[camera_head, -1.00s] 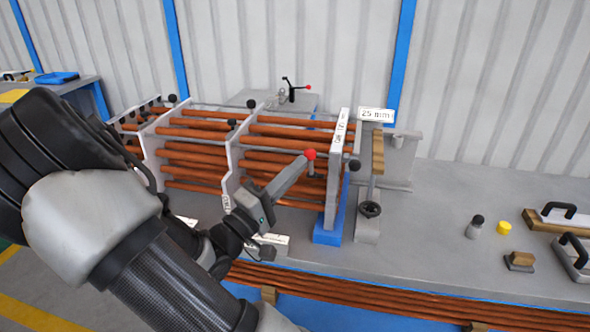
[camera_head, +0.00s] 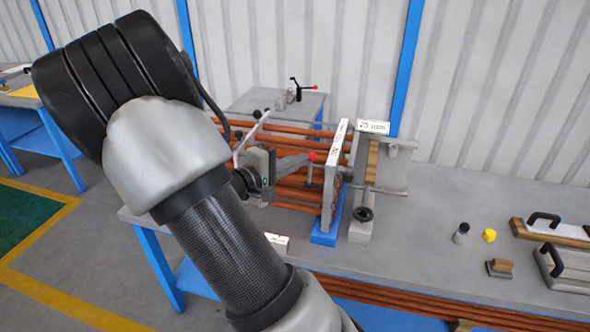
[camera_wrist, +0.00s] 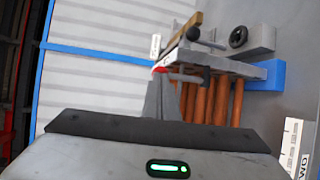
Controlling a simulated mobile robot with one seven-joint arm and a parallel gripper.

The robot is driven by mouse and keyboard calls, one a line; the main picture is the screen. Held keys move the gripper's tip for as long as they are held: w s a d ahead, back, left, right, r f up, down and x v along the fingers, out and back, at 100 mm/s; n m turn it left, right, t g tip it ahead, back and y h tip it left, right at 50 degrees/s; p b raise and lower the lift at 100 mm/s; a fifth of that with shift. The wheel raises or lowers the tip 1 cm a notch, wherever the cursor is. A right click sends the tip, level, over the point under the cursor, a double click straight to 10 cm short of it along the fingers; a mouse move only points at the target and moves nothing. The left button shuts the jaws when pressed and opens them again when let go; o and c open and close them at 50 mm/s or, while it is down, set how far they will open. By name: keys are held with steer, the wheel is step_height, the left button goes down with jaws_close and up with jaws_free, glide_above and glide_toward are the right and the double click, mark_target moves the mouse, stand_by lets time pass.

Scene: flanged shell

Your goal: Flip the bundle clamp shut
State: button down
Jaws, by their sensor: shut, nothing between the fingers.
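A red ball knob (camera_head: 312,156) sits on a short grey post by the near face of the white end plate (camera_head: 335,175). It also shows in the wrist view (camera_wrist: 160,69). I take it as the bundle clamp's handle, though its mechanism is too small to read. My gripper (camera_head: 302,160) is shut and empty, its fingers pointing right at the knob; in the wrist view (camera_wrist: 165,90) the fingertips end just below it. Whether they touch it, I cannot tell. The copper-coloured tubes (camera_head: 300,195) run behind the gripper; my arm hides the rack's left part.
A black lever with a red knob (camera_head: 297,88) stands on a grey table behind. A handwheel (camera_head: 363,213) and a wooden bar (camera_head: 372,162) stand right of the plate. A bottle (camera_head: 461,233), yellow cap (camera_head: 489,235) and handled blocks lie right. The bench front is mostly clear.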

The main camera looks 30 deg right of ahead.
steer(key=w+d+g+y+p, duration=0.1)
steer(key=d+y, duration=0.1)
steer(key=w+d+n+y+p, duration=0.1)
steer(key=w+d+p, duration=0.1)
steer(key=shift+w+r+n+g+y, duration=0.2)
steer(key=shift+n+g+y, duration=0.1)
steer(key=shift+g+y, duration=0.1)
stand_by(0.6)
steer(key=shift+a+r+p, duration=0.1)
steer(key=shift+p, duration=0.2)
steer(key=v, duration=1.4)
steer(key=shift+w+d+r, duration=0.15)
steer(key=shift+d+r, duration=0.1)
steer(key=shift+r, duration=0.1)
